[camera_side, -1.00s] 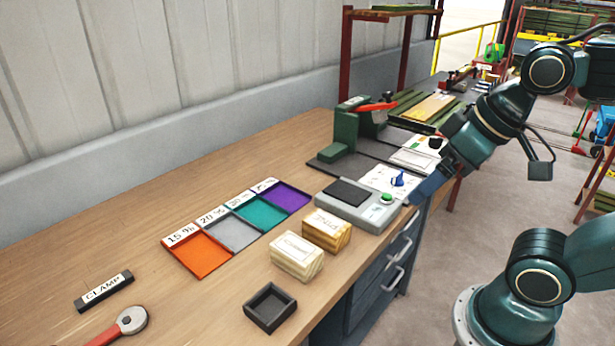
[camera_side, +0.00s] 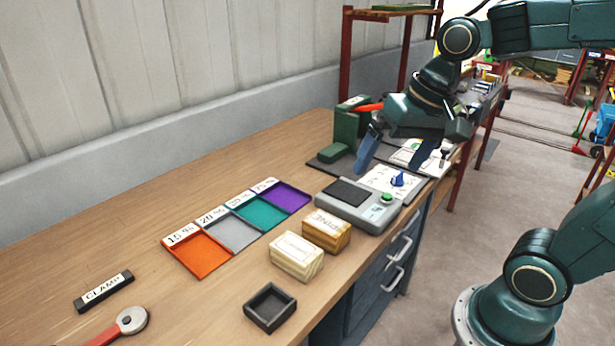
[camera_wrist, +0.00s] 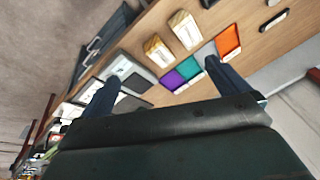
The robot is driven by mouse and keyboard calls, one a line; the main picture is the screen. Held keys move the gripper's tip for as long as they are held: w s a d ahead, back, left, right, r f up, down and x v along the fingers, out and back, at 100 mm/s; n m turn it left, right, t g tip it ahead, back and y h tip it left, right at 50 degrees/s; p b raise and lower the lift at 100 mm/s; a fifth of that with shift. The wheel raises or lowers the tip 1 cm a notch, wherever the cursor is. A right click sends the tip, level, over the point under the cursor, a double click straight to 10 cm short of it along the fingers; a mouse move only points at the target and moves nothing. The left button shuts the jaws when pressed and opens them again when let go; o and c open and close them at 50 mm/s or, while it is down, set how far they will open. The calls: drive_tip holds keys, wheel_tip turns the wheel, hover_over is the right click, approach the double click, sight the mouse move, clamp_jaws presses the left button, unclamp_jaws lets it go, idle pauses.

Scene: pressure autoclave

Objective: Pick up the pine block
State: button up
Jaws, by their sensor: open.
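My gripper (camera_side: 402,165) is open and empty, above the back of the meter and to the upper right of the pine block. Its two spread fingers (camera_wrist: 162,71) also show in the wrist view.
The grey meter (camera_side: 359,205) with a dark pad and green button stands behind the blocks. Coloured trays (camera_side: 200,256) lie to the left. A small black open box (camera_side: 270,307) sits near the front edge. A green device (camera_side: 346,140) stands at the back. Bare wood lies between.

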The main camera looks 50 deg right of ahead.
drive_tip(key=w+d+f+m+g+y, duration=0.2)
drive_tip(key=w+d+f+m, duration=0.15)
drive_tip(key=w+m, duration=0.4)
drive_tip(key=m+g+y, duration=0.2)
drive_tip(key=m, duration=0.3)
approach(328, 221)
drive_tip(key=shift+v, duration=1.15)
drive_tip(key=shift+w+a, duration=0.1)
drive_tip(key=shift+a, duration=0.05)
drive_tip(key=shift+x, duration=4.25)
drive_tip(key=shift+f, duration=0.1)
drive_tip(key=shift+x, duration=2.5)
